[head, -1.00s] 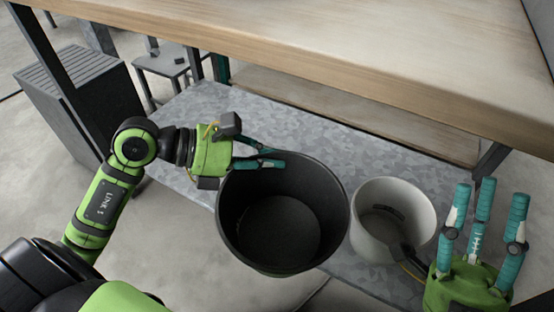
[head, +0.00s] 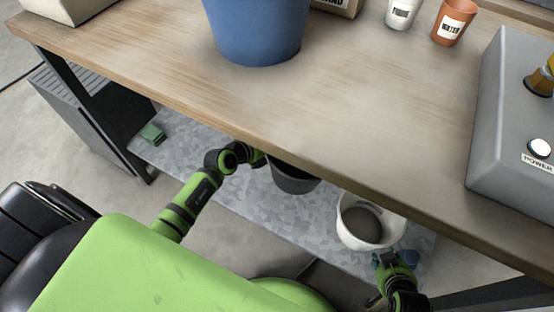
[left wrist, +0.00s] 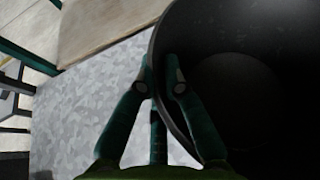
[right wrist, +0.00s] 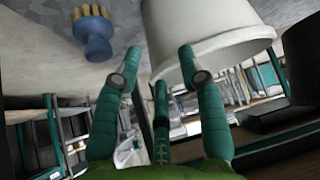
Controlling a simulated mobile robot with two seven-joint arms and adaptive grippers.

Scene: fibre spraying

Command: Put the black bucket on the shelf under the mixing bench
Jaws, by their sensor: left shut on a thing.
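The black bucket (head: 292,180) is upright and partly hidden by the front edge of the mixing bench (head: 350,110) in the head view. It is over the grey metal shelf (head: 260,200) under the bench; I cannot tell whether its base rests there. My left gripper (left wrist: 163,68) is shut on the bucket's rim, with fingers on both sides of the wall (left wrist: 250,80). In the head view its fingers are hidden by the bench top. My right gripper (right wrist: 160,58) is open and empty, close to a white bucket (right wrist: 205,30).
The white bucket (head: 367,225) stands right of the black one. A blue brush (right wrist: 95,35) shows in the right wrist view. A green object (head: 152,133) lies at the shelf's left end. A blue bucket (head: 256,30), cups and a grey power box (head: 510,120) are on the bench top.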

